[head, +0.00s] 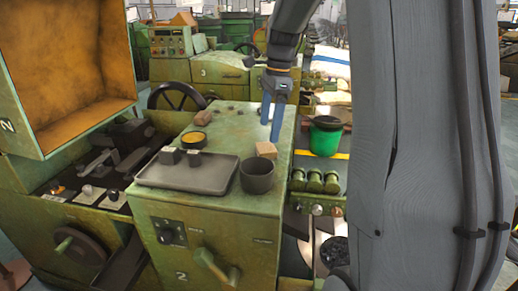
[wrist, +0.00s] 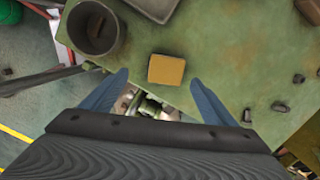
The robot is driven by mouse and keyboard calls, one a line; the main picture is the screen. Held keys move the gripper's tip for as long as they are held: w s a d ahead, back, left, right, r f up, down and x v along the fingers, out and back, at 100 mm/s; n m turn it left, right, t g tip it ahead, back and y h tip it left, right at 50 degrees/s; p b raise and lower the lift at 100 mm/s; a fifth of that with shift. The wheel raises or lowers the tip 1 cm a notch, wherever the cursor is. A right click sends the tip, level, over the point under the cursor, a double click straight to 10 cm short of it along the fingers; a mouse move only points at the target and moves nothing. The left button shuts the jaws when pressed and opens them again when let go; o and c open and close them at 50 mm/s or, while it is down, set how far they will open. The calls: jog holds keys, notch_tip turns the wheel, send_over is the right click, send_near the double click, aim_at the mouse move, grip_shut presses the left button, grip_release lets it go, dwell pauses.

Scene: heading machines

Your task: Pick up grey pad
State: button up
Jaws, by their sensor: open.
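No thing stands out clearly as a grey pad. A tan block (head: 266,150) sits on the green machine top beside the dark cup, and the wrist view shows it (wrist: 166,69) just ahead of and between my fingertips. A duller grey-brown block (head: 203,117) lies farther back on the same top; a brown piece (wrist: 309,9) is cut off at the wrist view's upper right corner. My gripper (head: 271,120) points down above the top, and in the wrist view (wrist: 160,82) its blue fingers are spread wide with nothing between them.
Several small dark bits lie farther back. A green pot (head: 325,136) stands right.

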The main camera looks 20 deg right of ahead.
aim_at(267, 147)
jog(key=shift+w+f, duration=0.25)
jog(key=shift+w, duration=0.1)
jog(key=shift+f+p, duration=0.3)
jog(key=shift+f, duration=0.5)
jog(key=shift+w+f+p, duration=0.2)
jog(key=shift+f+p, duration=0.3)
jog(key=shift+f, duration=0.95)
jog(key=shift+w+f+p, duration=0.15)
jog(key=shift+f+p, duration=0.3)
jog(key=shift+f, duration=0.95)
